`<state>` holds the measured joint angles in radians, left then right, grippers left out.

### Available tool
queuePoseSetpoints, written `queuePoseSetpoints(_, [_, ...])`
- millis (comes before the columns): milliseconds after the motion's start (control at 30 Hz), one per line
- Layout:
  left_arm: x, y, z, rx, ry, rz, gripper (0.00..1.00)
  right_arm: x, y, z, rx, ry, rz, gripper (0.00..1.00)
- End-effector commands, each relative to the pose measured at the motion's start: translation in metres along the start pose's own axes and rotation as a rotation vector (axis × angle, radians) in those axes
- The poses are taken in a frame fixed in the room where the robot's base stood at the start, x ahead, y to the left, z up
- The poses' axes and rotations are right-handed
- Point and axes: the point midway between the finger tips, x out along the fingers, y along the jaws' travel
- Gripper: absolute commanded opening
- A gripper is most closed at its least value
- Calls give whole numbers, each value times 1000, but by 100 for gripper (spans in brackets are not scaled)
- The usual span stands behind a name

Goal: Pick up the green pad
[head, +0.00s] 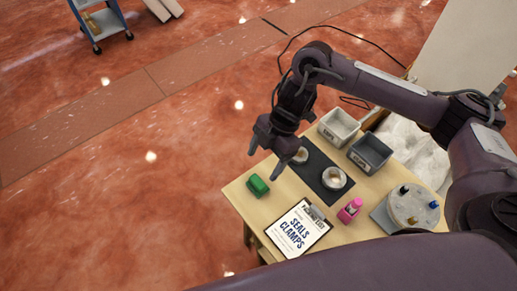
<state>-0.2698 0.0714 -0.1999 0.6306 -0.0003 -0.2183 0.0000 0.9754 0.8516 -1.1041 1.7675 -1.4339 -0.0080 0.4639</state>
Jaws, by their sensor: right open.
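The green pad (258,185) is a small rounded green block at the left corner of the wooden table (240,200). My right gripper (265,163) hangs above the table's back left part, fingers pointing down. It is open and empty, a little above and beyond the pad in the picture, apart from it. My left gripper is not in the head view.
A clipboard (297,229) reading "SEALS CLAMPS" lies in front of the pad. A dark mat (318,167) holds round metal parts. Two bins, light (338,127) and dark (370,153), stand behind it. A pink item (350,210) and a grey round fixture (413,207) are to the right.

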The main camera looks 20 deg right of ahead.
Motion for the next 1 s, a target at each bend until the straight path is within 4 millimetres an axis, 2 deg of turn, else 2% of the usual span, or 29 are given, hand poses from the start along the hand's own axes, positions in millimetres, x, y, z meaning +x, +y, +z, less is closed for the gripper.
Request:
queuePoseSetpoints(133, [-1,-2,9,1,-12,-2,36,0,-9,2,-10,-24,-24,73])
queuePoseSetpoints(300, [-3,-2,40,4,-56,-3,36,18,-10,3,-9,-25,-25,73])
queuePoseSetpoints(433, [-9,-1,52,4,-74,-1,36,32,-10,3,-9,-25,-24,73])
queuePoseSetpoints(567, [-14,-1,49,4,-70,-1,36,53,-12,4,-8,-24,-25,73])
queuePoseSetpoints(700, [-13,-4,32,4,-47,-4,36,69,-11,5,-11,-24,-22,73])
queuePoseSetpoints(833, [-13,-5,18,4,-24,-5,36,72,-11,6,-11,-25,-20,73])
queuePoseSetpoints(967, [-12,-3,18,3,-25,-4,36,72,-11,6,-11,-25,-20,73])
queuePoseSetpoints(1000, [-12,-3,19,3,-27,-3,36,72,-11,6,-11,-25,-20,69])
